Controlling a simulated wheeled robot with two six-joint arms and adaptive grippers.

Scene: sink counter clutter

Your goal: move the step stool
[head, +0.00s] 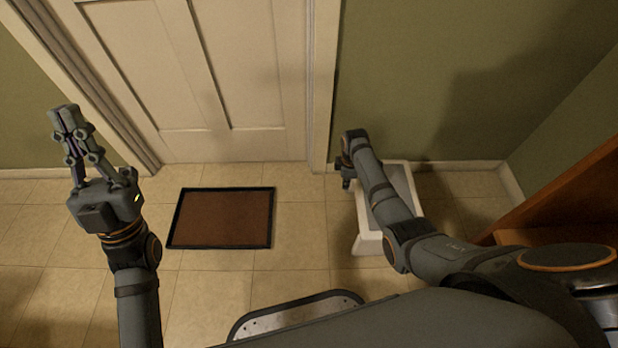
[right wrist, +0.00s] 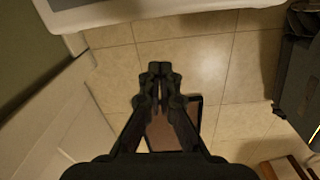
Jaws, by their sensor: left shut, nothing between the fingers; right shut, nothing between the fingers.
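The step stool (head: 405,186) is white with a grey top and stands on the tiled floor by the green wall, right of the door. My right arm crosses above it and hides part of its top and left side. My right gripper (head: 347,178) is at the stool's far left side, partly hidden by its own wrist. In the right wrist view its fingers (right wrist: 160,72) are together and empty, with a white edge of what looks like the stool (right wrist: 160,18) at the top. My left gripper (head: 66,122) is raised at the left, shut and empty, far from the stool.
A brown doormat (head: 223,218) with a black border lies before the closed cream door (head: 230,75). Wooden furniture (head: 565,200) stands close on the right. The tiled floor (head: 310,262) between the mat and the stool is clear.

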